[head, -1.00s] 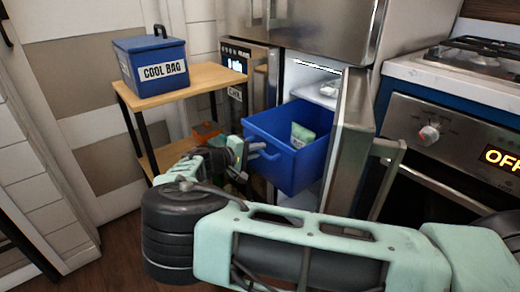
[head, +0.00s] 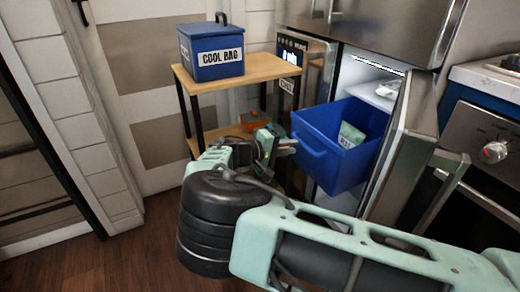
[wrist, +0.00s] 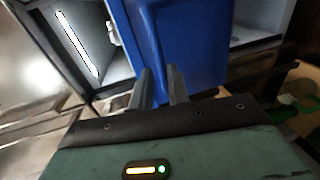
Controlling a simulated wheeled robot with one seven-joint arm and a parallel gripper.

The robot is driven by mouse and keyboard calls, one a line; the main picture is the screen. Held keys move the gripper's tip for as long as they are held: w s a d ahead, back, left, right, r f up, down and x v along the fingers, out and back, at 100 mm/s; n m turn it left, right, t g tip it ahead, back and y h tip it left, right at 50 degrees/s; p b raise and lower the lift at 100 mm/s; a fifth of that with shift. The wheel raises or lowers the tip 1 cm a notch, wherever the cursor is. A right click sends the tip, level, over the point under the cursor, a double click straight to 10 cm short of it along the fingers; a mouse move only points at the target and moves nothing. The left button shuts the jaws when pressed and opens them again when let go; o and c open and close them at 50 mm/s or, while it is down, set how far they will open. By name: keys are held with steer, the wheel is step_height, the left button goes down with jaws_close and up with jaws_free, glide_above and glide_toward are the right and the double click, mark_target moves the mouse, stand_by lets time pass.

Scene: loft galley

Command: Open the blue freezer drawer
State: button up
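The blue freezer drawer (head: 345,160) is pulled well out of the lit freezer compartment, beside the open steel door (head: 405,145). A pale green packet (head: 350,134) lies inside it. Its blue bar handle (head: 310,147) is on the front face. My gripper (head: 294,145) is at the left end of the handle in the head view. Whether a finger touches the handle cannot be told.
A wooden shelf stand (head: 245,75) with a blue cool bag (head: 212,62) stands left of the drawer. An orange item (head: 253,121) sits on its lower shelf. The oven (head: 490,165) is on the right. Floor (head: 130,255) is clear at front left.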

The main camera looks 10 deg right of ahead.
steer(key=v, duration=1.1)
steer(key=shift+a+p, duration=0.3)
steer(key=shift+r, duration=0.1)
steer(key=s+d+f+g+y, duration=0.1)
steer(key=s+d+g+y, duration=0.5)
steer(key=s+d, duration=0.15)
steer(key=s+r+n+y, duration=0.2)
steer(key=s+r+y, duration=0.35)
steer(key=s, duration=0.85)
steer(key=s+r+n+y, duration=0.2)
steer(key=s+r+y, duration=0.3)
steer(key=s, duration=0.9)
step_height(320, 180, up, 25)
steer(key=h+p, duration=0.1)
steer(key=p, duration=2.2)
steer(key=shift+s+d+f+t, duration=0.15)
steer(key=shift+d+t, duration=0.05)
steer(key=shift+t, duration=0.1)
